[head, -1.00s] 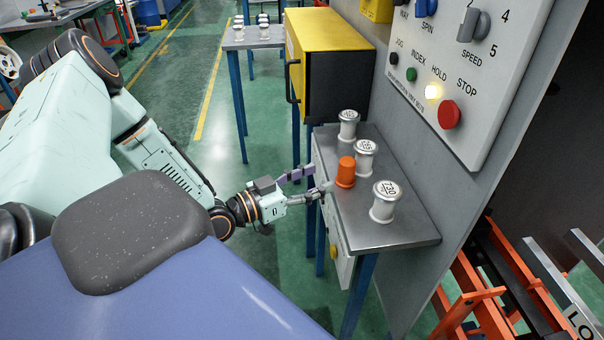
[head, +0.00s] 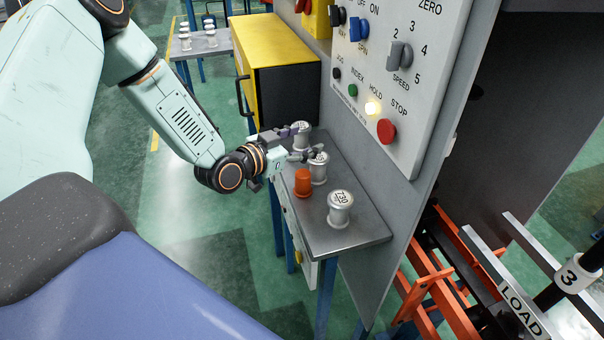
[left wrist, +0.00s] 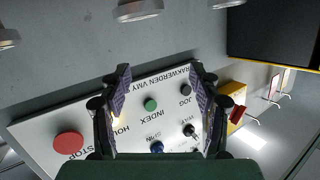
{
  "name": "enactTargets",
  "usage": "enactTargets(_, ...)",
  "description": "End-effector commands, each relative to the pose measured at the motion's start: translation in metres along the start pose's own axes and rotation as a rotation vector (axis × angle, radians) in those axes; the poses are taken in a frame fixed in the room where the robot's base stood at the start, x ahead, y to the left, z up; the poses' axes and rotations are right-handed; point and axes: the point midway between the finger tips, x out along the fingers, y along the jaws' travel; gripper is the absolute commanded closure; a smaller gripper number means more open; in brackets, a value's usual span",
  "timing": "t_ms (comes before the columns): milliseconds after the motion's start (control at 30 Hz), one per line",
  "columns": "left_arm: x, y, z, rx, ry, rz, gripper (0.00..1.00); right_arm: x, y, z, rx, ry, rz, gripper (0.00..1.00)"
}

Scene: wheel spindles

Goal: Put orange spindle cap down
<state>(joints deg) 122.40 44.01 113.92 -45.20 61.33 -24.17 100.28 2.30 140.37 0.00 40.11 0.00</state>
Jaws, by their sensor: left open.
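The orange spindle cap (head: 303,182) stands upright on the grey metal shelf (head: 345,240), near its left edge. Three pale spindles with marked tops stand on the same shelf: one at the back (head: 301,138), one in the middle (head: 319,169) and one labelled 730 (head: 340,208) in front. My left gripper (head: 305,143) is open, with its fingers apart behind the orange cap, close to the back and middle spindles. Whether it touches either one I cannot tell. In the left wrist view the fingers (left wrist: 162,100) have nothing between them. My right gripper is out of view.
A control panel (head: 395,80) with knobs and buttons rises right of the shelf. A yellow and black cabinet (head: 275,60) stands behind it. An orange frame (head: 420,290) is at lower right. Open green floor lies left of the shelf.

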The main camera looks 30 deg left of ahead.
Motion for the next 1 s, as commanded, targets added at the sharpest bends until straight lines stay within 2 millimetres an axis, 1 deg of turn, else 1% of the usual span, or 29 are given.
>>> enactTargets(33, 0.007, -0.005, -0.010, 0.013, -0.038, -0.031, 0.37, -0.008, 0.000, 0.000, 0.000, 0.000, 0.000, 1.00)
enactTargets(133, 0.016, -0.017, -0.014, 0.024, -0.129, -0.107, 0.37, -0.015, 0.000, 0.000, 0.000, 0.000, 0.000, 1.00)
enactTargets(233, 0.021, -0.028, -0.018, 0.026, -0.219, -0.183, 0.37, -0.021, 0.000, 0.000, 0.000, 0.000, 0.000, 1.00)
enactTargets(367, 0.022, -0.039, -0.020, 0.013, -0.335, -0.276, 0.37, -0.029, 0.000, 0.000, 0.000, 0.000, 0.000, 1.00)
enactTargets(533, 0.015, -0.045, -0.021, -0.032, -0.484, -0.384, 0.37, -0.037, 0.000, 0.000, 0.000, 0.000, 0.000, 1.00)
enactTargets(633, 0.008, -0.044, -0.020, -0.075, -0.567, -0.437, 0.37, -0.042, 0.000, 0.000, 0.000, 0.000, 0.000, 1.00)
enactTargets(767, -0.002, -0.037, -0.017, -0.151, -0.671, -0.493, 0.37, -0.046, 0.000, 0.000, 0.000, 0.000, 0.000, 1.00)
enactTargets(867, -0.010, -0.027, -0.013, -0.224, -0.746, -0.525, 0.37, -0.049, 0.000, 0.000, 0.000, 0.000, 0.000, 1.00)
enactTargets(1000, -0.020, -0.008, -0.003, -0.352, -0.841, -0.552, 0.37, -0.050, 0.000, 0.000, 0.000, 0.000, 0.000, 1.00)
